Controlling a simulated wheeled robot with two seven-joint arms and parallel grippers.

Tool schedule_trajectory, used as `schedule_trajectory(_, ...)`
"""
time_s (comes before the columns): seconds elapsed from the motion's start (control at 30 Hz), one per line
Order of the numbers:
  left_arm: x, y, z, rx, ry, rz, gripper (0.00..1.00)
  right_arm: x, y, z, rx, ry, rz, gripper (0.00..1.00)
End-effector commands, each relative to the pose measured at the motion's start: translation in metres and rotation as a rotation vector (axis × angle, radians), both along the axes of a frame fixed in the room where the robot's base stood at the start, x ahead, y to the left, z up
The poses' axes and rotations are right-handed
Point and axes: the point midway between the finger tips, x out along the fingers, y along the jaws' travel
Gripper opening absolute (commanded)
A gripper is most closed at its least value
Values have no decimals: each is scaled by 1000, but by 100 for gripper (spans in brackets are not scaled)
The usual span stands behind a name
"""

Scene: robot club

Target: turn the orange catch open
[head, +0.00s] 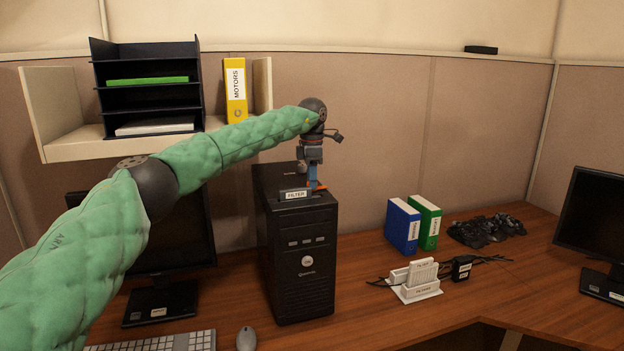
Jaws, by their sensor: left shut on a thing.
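The orange catch (319,187) is on top of the black computer tower (303,262), near a small label reading FILTER (296,194). Only a small orange part shows. My left gripper (313,183) points straight down over the tower's top and is shut on the orange catch. Its fingers hide most of the catch, so how far it is turned is hard to tell. My right gripper is not in view.
A shelf with a black tray rack (147,85) and a yellow binder (236,92) is behind my left arm. A monitor (160,250) stands left of the tower. Blue (402,226) and green (427,222) binders, a white holder (417,284) and cables are to the right.

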Motion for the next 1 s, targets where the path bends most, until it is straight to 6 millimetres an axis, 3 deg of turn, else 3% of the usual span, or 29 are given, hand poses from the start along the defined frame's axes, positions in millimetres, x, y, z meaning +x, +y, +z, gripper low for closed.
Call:
schedule_trajectory(0.03, 1, 1, 2, -2, -3, 1, 5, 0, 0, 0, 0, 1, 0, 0)
schedule_trajectory(0.07, 1, 1, 2, -2, -3, 1, 32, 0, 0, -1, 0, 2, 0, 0)
schedule_trajectory(0.17, 1, 1, 2, -1, -2, 1, 50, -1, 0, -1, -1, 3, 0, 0)
schedule_trajectory(0.57, 0, 0, 1, -1, -1, -27, 50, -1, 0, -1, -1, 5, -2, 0)
schedule_trajectory(1.0, 0, 0, 1, -1, 1, -359, 50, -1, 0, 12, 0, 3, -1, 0)
